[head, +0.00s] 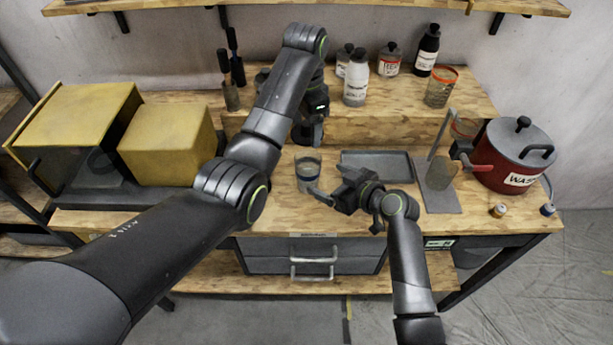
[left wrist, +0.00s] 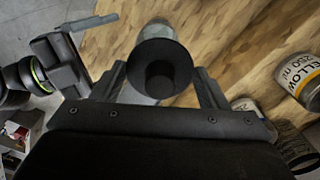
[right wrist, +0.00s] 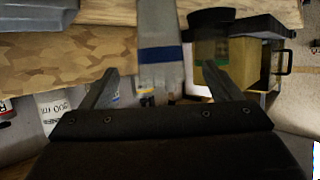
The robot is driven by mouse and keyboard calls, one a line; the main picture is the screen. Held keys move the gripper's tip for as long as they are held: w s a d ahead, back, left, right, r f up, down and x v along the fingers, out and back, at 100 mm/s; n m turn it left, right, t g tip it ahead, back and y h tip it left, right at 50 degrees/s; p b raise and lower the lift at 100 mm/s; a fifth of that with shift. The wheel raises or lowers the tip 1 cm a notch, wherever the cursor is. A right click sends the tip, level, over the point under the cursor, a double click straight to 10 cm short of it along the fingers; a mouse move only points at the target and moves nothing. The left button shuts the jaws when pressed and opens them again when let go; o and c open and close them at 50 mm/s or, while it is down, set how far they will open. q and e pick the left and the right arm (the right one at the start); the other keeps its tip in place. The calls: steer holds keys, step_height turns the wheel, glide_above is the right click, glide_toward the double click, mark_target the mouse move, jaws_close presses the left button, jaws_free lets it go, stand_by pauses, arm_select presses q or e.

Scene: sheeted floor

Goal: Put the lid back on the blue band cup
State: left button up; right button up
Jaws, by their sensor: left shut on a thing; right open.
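The blue band cup (head: 307,174) stands upright on the front of the bench, a clear cup with a blue stripe. It also shows in the right wrist view (right wrist: 160,54) ahead of the open fingers. My left gripper (head: 308,136) is shut on the dark round lid (left wrist: 160,68), held above and behind the cup, apart from it. The lid also shows in the right wrist view (right wrist: 210,19). Clear glass shows past the lid in the left wrist view. My right gripper (head: 330,190) is open at the cup's right front side; I cannot tell whether it touches.
A grey tray (head: 378,156) lies right of the cup. A stand with a glass (head: 440,173) and a red waste pot (head: 495,160) are farther right. Bottles (head: 356,83) and an orange-banded glass (head: 440,88) stand on the raised shelf. Yellow boxes (head: 170,140) fill the left.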

mark_target(317, 175)
arm_select(q)
steer(key=shift+d, duration=0.1)
arm_select(e)
steer(key=x, duration=0.6)
steer(key=shift+w+a+f, duration=0.15)
steer(key=shift+w+a, duration=0.05)
steer(key=shift+w, duration=0.05)
arm_select(q)
steer(key=shift+s+d+r, duration=0.1)
steer(key=shift+s+d, duration=0.05)
arm_select(e)
steer(key=shift+w+a+f, duration=0.1)
steer(key=shift+w+a, duration=0.05)
steer(key=c, duration=1.4)
arm_select(q)
steer(key=shift+f, duration=2.5)
arm_select(e)
steer(key=shift+c, duration=0.2)
